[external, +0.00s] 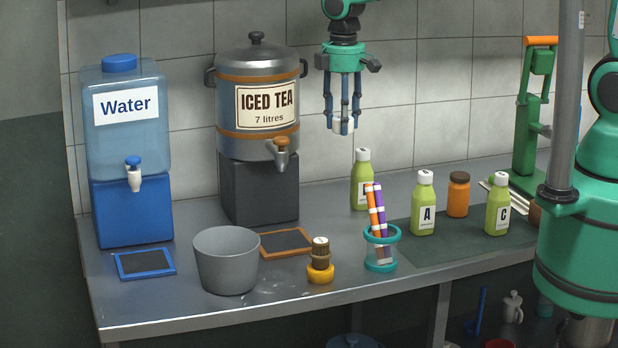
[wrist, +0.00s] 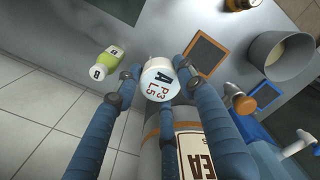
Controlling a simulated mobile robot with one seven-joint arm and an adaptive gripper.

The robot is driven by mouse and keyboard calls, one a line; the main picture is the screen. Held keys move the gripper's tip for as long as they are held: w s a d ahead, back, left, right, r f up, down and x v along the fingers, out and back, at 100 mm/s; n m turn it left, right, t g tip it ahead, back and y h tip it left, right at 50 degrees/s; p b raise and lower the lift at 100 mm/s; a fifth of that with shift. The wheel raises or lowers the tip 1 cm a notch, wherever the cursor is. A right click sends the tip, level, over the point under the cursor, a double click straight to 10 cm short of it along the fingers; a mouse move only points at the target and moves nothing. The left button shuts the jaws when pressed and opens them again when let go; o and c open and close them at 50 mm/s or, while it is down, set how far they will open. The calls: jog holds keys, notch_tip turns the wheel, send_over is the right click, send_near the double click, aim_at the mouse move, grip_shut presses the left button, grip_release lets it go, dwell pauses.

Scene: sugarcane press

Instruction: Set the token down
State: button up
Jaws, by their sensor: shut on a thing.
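The token (wrist: 159,79) is a white round piece, marked "A", "P3" and "L5" in the wrist view. My gripper (external: 343,128) is shut on it, with blue fingers around its sides. In the external view the token is a small white shape between the fingertips, partly hidden by them. My gripper hangs pointing down, well above the counter (external: 340,230), to the right of the iced tea urn (external: 257,85) and above the green bottle at the back (external: 361,185).
A blue water dispenser (external: 128,160) stands left. A grey bucket (external: 226,262), blue-framed slate (external: 146,264), orange-framed slate (external: 286,242), brown stack in an orange base (external: 320,272) and stick cup (external: 381,255) stand in front. Bottles A (external: 424,210) and C (external: 498,205) and a green press (external: 533,125) are right.

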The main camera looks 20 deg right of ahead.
jog(key=shift+a+r, duration=0.15)
jog(key=shift+a, duration=0.65)
jog(key=a, duration=0.5)
jog(key=a+r, duration=0.1)
jog(key=a, duration=0.4)
jog(key=a+b, duration=0.1)
jog(key=a, duration=0.4)
jog(key=shift+a+r, duration=0.25)
jog(key=s+a+f+b, duration=0.1)
jog(key=s+a+f, duration=0.2)
jog(key=a, duration=0.6)
jog(key=s+a+f+b, duration=0.1)
jog(key=s+a+f, duration=0.15)
jog(key=a, duration=0.65)
jog(key=s+a+f+b, duration=0.15)
jog(key=a+f, duration=0.25)
jog(key=a, duration=0.5)
jog(key=s+a+f+b, duration=0.1)
jog(key=s+a+f, duration=0.7)
jog(key=s+a, duration=0.1)
jog(key=shift+s+a+m, duration=0.15)
jog(key=shift+s+m, duration=0.05)
jog(key=shift+m, duration=0.2)
jog(key=shift+f, duration=3.1)
